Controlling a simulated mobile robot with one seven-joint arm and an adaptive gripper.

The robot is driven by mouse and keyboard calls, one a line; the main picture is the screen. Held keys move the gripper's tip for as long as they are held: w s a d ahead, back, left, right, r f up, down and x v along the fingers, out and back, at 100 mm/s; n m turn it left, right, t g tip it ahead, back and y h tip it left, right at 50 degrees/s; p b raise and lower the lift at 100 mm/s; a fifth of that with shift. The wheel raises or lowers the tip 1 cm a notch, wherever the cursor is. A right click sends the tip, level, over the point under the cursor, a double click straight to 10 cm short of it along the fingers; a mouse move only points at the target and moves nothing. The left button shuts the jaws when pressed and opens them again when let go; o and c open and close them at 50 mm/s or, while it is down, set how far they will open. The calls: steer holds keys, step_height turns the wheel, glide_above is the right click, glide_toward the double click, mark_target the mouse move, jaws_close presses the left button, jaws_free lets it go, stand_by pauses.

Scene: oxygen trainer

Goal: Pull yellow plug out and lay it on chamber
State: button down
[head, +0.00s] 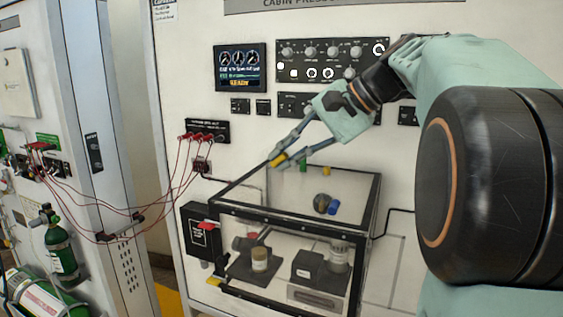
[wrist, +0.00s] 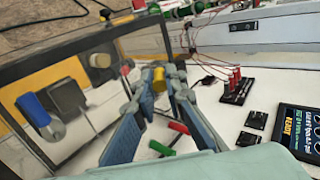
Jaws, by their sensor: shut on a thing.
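My gripper (head: 279,158) is shut on a small yellow plug (head: 277,160) over the left back part of the chamber. In the wrist view the yellow plug (wrist: 158,79) sits between the two fingertips (wrist: 158,74). Whether its lower end touches anything cannot be told. The chamber (head: 290,218) is a clear box with a black frame, standing against the white panel. Its frame also shows at the left of the wrist view (wrist: 60,55). Another small yellow piece (head: 326,171) shows at the chamber's back, with a green one (head: 303,165) and a blue one (head: 333,208).
A red-plug terminal block (head: 206,133) with red wires stands left of the chamber. A display (head: 240,67) and a knob panel (head: 332,62) are above. Jars (head: 260,260) and dark devices are inside the chamber.

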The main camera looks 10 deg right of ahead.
steer(key=shift+f+b, duration=2.4)
steer(key=shift+f+b, duration=0.35)
steer(key=shift+f, duration=0.15)
steer(key=c, duration=1.9)
jaws_free()
steer(key=v, duration=1.2)
steer(key=shift+s, duration=0.15)
